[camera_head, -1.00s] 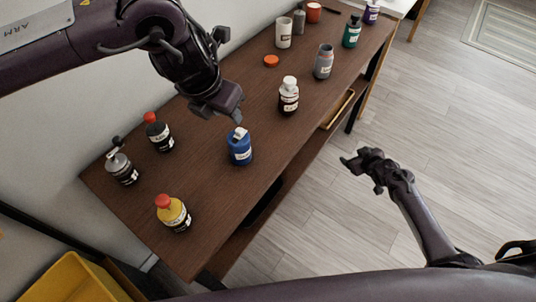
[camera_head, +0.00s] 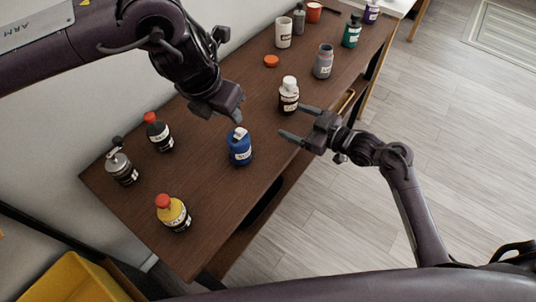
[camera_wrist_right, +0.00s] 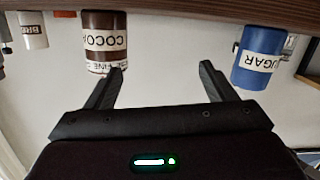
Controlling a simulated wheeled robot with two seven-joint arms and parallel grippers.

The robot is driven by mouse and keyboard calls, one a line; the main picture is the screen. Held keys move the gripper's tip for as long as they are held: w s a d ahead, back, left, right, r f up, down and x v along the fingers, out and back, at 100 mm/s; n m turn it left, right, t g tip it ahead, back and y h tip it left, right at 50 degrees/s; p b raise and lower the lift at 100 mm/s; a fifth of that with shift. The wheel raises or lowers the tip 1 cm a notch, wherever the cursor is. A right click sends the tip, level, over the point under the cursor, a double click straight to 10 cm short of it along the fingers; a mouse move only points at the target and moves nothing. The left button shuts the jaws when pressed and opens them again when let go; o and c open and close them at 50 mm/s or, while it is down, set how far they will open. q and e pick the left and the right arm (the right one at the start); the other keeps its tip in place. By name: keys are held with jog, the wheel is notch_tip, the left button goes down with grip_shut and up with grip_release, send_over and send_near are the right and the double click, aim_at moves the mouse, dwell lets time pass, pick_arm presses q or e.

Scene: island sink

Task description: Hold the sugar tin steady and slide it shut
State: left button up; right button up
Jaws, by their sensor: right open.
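The blue sugar tin (camera_head: 240,152) stands upright on the brown table, with a small pale piece on its top. It also shows, upside down, at the right of the right wrist view (camera_wrist_right: 259,58), where its label reads SUGAR. My left gripper (camera_head: 237,116) hangs just above and behind the tin, apart from it as far as I can see. Its finger gap is hidden. My right gripper (camera_head: 293,121) is open and empty at the table's front edge, right of the tin. In its wrist view, the tin lies outside the spread fingers (camera_wrist_right: 163,69).
A cocoa jar (camera_head: 288,99) with a white cap stands close to my right gripper's upper finger. A yellow bottle (camera_head: 174,217), a dark red-capped bottle (camera_head: 158,136) and a grey one (camera_head: 122,170) stand left. An orange lid (camera_head: 271,61) and several containers lie farther back.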

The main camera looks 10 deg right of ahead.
aim_at(250, 150)
jog(key=s+a+y, duration=0.1)
jog(key=s+a, duration=0.2)
jog(key=s+a+g+y, duration=0.1)
jog(key=s+a, duration=0.2)
jog(key=s+a+f+y, duration=0.1)
jog(key=s+a, duration=0.1)
jog(key=a, duration=0.1)
jog(key=shift+s+a+g+y, duration=0.3)
jog(key=shift+s, duration=0.1)
jog(key=shift+w+a+r, duration=0.1)
jog(key=shift+a, duration=0.25)
jog(key=x, duration=0.7)
jog(key=shift+d, duration=0.1)
jog(key=c, duration=1.1)
